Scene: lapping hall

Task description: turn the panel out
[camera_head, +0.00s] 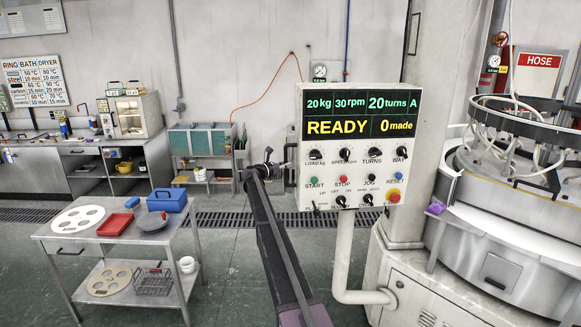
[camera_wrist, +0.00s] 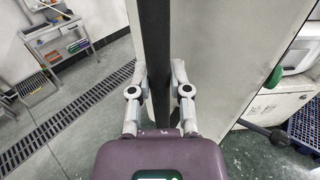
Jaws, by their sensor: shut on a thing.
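The control panel (camera_head: 351,205) is a pale box on a bent pipe arm (camera_head: 345,250), facing me in the head view. Its display reads READY, 20 kg, 30 rpm, 20 turns and 0 made, above rows of knobs and coloured buttons. My gripper (camera_head: 278,166) is at the panel's left edge. In the wrist view my gripper (camera_wrist: 160,75) has its two fingers closed on either side of a dark upright bar (camera_wrist: 155,40). A pale panel side (camera_wrist: 215,50) stands just right of the bar. How the bar joins the panel is hidden.
A round lapping machine (camera_head: 490,225) stands right of the panel, with a thick column (camera_head: 433,110) behind it. A steel trolley (camera_head: 75,236) with plates and boxes stands at left. The floor between trolley and machine is clear, with a drain grating (camera_head: 225,220) across it.

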